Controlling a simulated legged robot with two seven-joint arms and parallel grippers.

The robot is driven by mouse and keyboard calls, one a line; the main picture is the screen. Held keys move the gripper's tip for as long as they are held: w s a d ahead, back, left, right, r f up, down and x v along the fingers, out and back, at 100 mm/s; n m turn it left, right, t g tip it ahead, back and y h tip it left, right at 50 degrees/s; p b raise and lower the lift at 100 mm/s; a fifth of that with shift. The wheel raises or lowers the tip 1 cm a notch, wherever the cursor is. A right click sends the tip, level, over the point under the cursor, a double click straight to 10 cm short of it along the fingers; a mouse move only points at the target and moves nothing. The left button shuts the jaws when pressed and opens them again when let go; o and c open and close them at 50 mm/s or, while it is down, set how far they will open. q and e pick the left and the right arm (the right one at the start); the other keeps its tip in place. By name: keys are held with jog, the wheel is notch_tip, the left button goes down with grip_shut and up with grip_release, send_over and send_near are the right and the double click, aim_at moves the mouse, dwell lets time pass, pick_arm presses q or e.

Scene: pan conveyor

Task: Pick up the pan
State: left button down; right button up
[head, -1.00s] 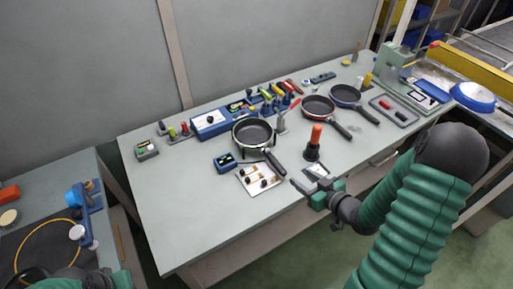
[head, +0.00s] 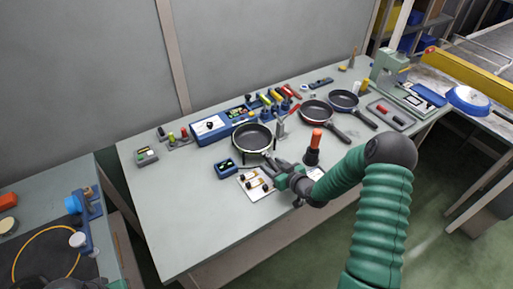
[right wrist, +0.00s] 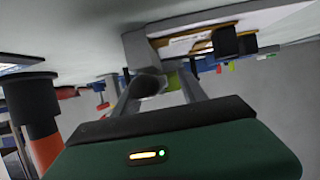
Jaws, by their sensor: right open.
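The nearest dark pan (head: 252,137) with a pale rim sits on the grey-green workbench, its handle pointing toward the front right. My right gripper (head: 275,164) is at the handle, covering much of it in the head view. In the right wrist view the right gripper (right wrist: 157,88) is open, with a dark rounded end, likely the pan handle (right wrist: 148,83), between or just beyond its fingers. Whether they touch cannot be told. Two more dark pans, a reddish-rimmed one (head: 316,113) and a bluish one (head: 344,100), lie farther right. My left gripper cannot be made out.
An orange-topped black tool (head: 314,146) stands close right of my right gripper; it also shows in the wrist view (right wrist: 38,115). A white board with small parts (head: 257,187) lies under the gripper. A blue box (head: 225,168) is left. The bench's left front is clear.

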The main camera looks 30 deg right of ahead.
jog(key=shift+s+d, duration=0.1)
jog(key=shift+d, duration=0.1)
jog(key=shift+c, duration=0.7)
jog(key=shift+d, duration=0.3)
jog(key=c, duration=0.5)
jog(key=shift+a, duration=0.1)
grip_shut()
jog(key=shift+a, duration=0.15)
jog(key=shift+r, duration=0.1)
